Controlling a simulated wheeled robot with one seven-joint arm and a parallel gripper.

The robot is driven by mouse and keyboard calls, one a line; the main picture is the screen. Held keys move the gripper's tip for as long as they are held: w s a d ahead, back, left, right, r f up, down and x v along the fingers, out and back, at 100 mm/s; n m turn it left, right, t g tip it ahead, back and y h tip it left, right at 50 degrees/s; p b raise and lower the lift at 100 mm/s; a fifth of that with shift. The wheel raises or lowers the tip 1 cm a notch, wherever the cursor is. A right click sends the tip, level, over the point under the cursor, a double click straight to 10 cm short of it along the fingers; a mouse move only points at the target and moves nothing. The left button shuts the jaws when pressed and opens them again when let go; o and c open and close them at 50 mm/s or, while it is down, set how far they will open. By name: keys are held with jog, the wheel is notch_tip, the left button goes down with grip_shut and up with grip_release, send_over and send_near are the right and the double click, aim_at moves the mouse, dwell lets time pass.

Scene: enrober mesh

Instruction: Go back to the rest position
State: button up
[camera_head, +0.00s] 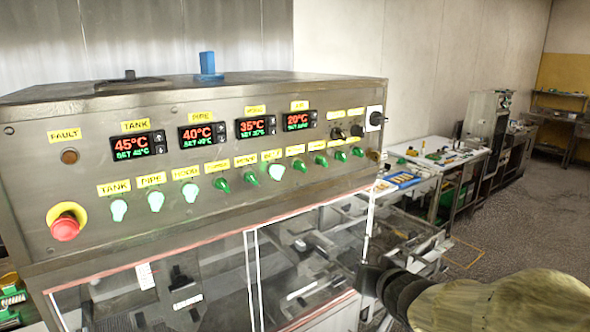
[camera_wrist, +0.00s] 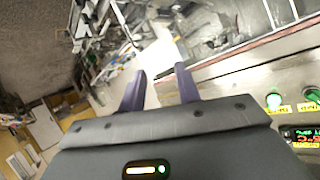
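My arm reaches in from the lower right of the head view, with its dark end (camera_head: 372,282) close to the right front edge of the enrober's clear guard. In the wrist view my gripper (camera_wrist: 160,69) shows two dark fingers standing apart with nothing between them. The enrober's control panel (camera_head: 225,165) fills the left and middle of the head view. Its displays read 45, 40, 35 and 20 °C. Several green knobs are lit, and a red stop button (camera_head: 65,226) sits at the lower left. Part of the panel shows tilted in the wrist view (camera_wrist: 295,118).
The clear guard (camera_head: 205,282) hangs below the panel, with machinery behind it. A blue block (camera_head: 207,66) stands on the panel housing. A worktable (camera_head: 405,182) with a blue tray (camera_head: 402,180) stands behind to the right. Open floor (camera_head: 530,225) lies at the far right.

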jog(key=s+f+n+g+h+b, duration=0.1)
jog(key=s+f+n+g, duration=0.1)
jog(key=s+f+g, duration=0.8)
jog(key=s+f, duration=0.4)
jog(key=f, duration=0.4)
jog(key=shift+a, duration=0.25)
